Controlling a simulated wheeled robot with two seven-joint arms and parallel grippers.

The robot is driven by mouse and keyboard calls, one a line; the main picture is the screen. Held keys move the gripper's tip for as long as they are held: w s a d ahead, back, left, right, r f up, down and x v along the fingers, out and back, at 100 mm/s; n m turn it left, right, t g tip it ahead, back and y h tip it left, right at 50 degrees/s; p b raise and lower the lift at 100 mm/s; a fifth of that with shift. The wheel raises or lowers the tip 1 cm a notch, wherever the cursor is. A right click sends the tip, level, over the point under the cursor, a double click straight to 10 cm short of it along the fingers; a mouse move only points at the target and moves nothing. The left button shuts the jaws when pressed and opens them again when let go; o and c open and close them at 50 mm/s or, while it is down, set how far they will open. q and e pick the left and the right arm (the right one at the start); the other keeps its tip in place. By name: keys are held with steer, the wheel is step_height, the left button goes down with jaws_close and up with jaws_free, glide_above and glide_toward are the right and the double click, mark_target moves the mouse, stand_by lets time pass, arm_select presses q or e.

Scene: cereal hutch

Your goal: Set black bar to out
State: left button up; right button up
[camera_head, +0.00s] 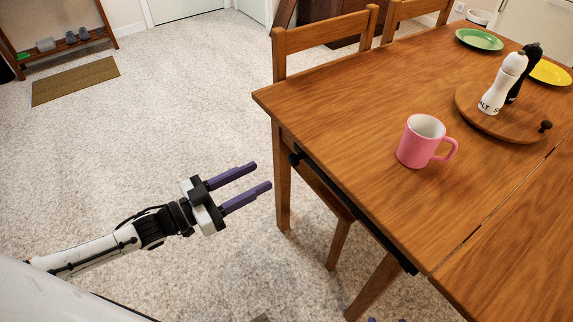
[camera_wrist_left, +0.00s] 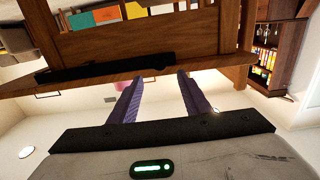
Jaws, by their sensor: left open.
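A long black bar (camera_head: 350,212) runs along the near left edge of the wooden table (camera_head: 330,85), just under its top. In the left wrist view a black bar (camera_wrist_left: 105,67) lies along a wooden edge, ahead of the fingers. My left gripper (camera_head: 264,175) is open and empty, left of the table and apart from the bar. Its purple fingers also show in the left wrist view (camera_wrist_left: 157,77). Small purple tips, likely my right gripper's (camera_head: 386,320), barely show at the bottom edge.
A pink mug (camera_head: 415,152) stands on the table. A round wooden board (camera_head: 470,110) holds a white shaker (camera_head: 500,85) and a black one. Green (camera_head: 479,39) and yellow plates lie behind. A chair (camera_head: 300,37) stands at the far side.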

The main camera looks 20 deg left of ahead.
mark_target(291, 160)
arm_select(q)
steer(key=x, duration=0.9)
steer(key=shift+w+d+b, duration=0.25)
steer(key=shift+b, duration=0.15)
jaws_close()
